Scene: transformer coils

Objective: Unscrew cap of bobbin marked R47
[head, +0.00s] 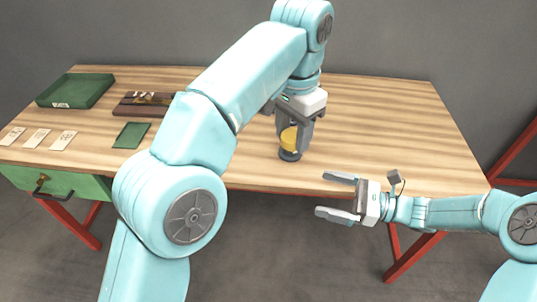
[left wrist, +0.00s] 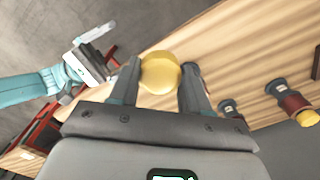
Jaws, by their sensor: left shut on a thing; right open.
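A bobbin with a round yellow cap (head: 289,137) and a dark base (head: 290,155) stands upright near the table's front edge. My left gripper (head: 294,142) points down over it and is shut on the yellow cap. In the left wrist view the cap (left wrist: 160,73) sits between both fingers and hides the bobbin below. No R47 marking can be read. My right gripper (head: 338,196) is open and empty, in front of the table's front edge and to the right of the bobbin; it also shows in the left wrist view (left wrist: 93,48).
More bobbins stand on the table in the left wrist view, one with a red-brown coil (left wrist: 292,101). A green tray (head: 75,91), a dark rack (head: 145,104), a green mat (head: 132,135) and several tags (head: 36,138) lie at left. The table's right side (head: 400,130) is clear.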

